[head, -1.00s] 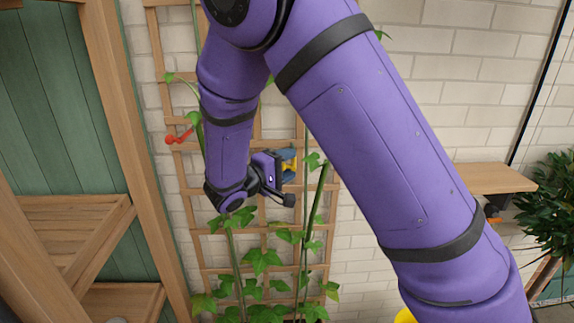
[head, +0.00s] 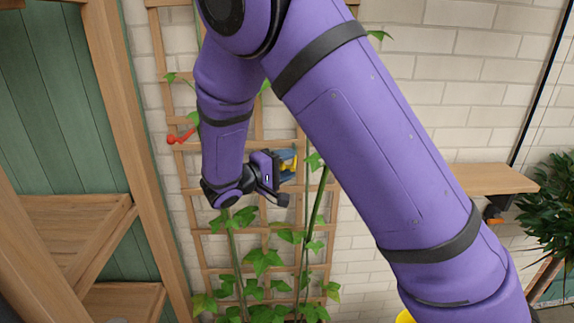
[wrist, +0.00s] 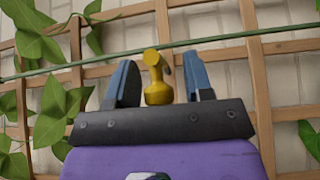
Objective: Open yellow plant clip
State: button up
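The yellow plant clip (wrist: 157,80) shows in the wrist view between the two blue fingers of my gripper (wrist: 161,84). A gap is visible on each side of it, so the gripper is open around it and not pressing on it. The clip's upper end lies at a thin green stem (wrist: 228,36) that runs across the view. In the head view my gripper (head: 287,162) is at the trellis, and only a bit of yellow shows between its fingers. Whether the clip's jaws are open or shut cannot be told.
A wooden trellis (head: 258,208) with leafy vines stands against the white brick wall (head: 470,95). A red clip (head: 180,136) sits on its left side. A wooden shelf (head: 490,179) and a leafy plant (head: 550,200) are at the right. A green-panelled wooden structure (head: 60,100) is at the left.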

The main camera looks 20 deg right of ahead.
jog(key=v, duration=1)
jog(key=shift+a, duration=0.4)
jog(key=shift+s, duration=0.1)
